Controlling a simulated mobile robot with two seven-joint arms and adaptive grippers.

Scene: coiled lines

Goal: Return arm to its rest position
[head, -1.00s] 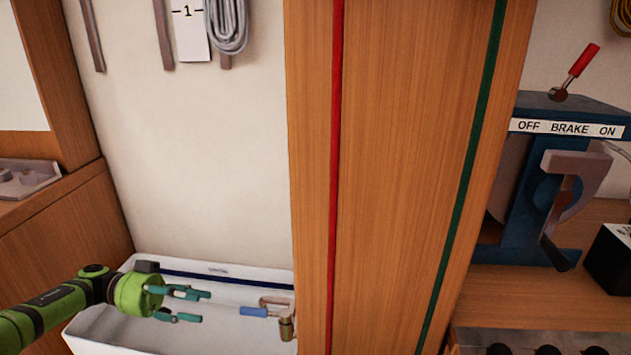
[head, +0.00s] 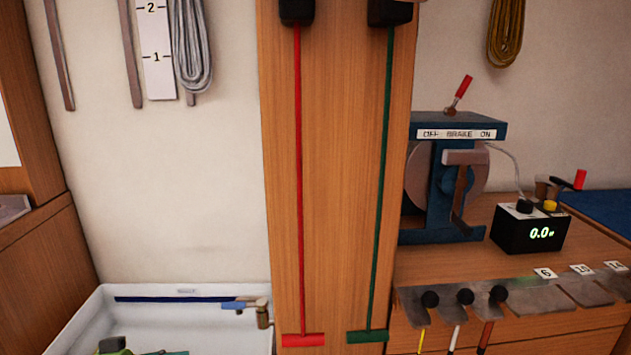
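My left arm shows only at the bottom left edge of the head view. A piece of its green wrist and a sliver of a teal finger of my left gripper (head: 165,352) stand in front of or over the white basin (head: 88,322). The rest of that gripper is cut off by the frame, so its opening does not show. I see nothing held in the visible part. My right arm and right gripper are out of view.
A wooden post (head: 340,200) carries red and green lines with bars. Coiled grey rope (head: 191,45) hangs at left. At right are a blue brake stand (head: 445,180), a black display box (head: 530,235) and a slotted rack (head: 465,312).

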